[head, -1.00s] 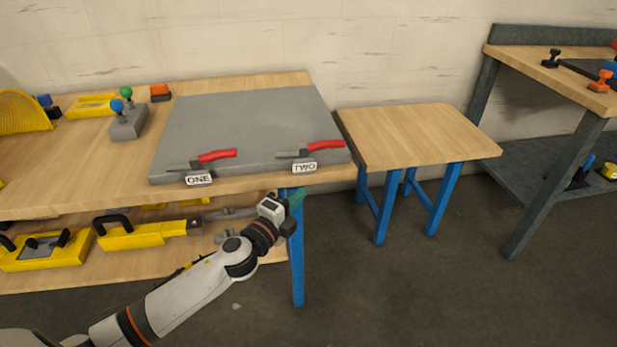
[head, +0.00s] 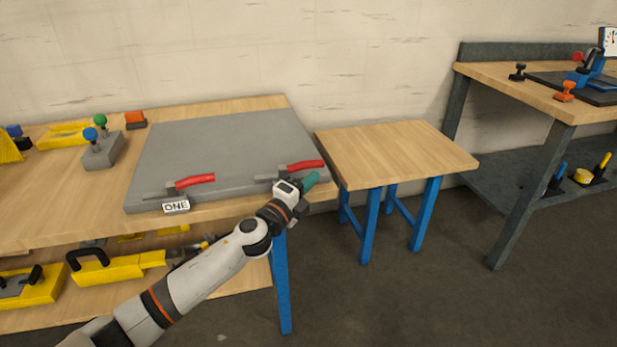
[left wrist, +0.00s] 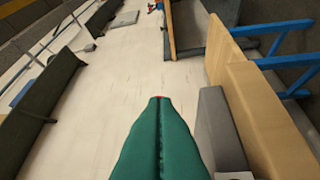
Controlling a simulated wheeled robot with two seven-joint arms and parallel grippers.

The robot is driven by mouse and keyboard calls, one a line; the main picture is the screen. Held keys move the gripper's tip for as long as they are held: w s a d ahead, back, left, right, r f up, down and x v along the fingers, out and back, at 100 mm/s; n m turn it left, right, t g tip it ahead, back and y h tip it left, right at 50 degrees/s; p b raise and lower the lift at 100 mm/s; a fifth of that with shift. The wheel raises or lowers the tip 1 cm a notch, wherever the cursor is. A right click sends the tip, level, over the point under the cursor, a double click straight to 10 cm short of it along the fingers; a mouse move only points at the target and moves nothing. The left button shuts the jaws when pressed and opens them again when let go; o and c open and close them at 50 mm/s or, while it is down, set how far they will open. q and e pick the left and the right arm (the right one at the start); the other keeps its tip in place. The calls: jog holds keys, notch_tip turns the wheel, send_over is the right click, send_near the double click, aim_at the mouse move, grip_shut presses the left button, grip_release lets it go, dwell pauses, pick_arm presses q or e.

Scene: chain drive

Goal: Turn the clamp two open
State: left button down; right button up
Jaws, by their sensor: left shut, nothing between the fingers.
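Clamp two, with its red handle (head: 305,166), sits at the front right corner of the grey plate (head: 230,135). The handle lies low, pointing right. My left gripper (head: 313,178) has green fingers and is just in front of and below the handle; whether they touch, I cannot tell. The fingers are shut and empty. In the left wrist view the closed green fingers (left wrist: 159,105) show a small bit of red at their tips. The gripper hides clamp two's label and part of its base. Clamp one, with its red handle (head: 194,181), is at the plate's front left. My right gripper is out of view.
A small wooden table (head: 395,150) with blue legs stands right of the workbench. A grey bench (head: 520,90) with tools is at the far right. A grey block with blue and green knobs (head: 102,150) is left of the plate. The floor in front is clear.

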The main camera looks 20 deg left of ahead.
pick_arm(q)
jog(key=shift+w+a+r, duration=0.1)
jog(key=shift+w+a, duration=0.2)
jog(key=shift+w, duration=0.3)
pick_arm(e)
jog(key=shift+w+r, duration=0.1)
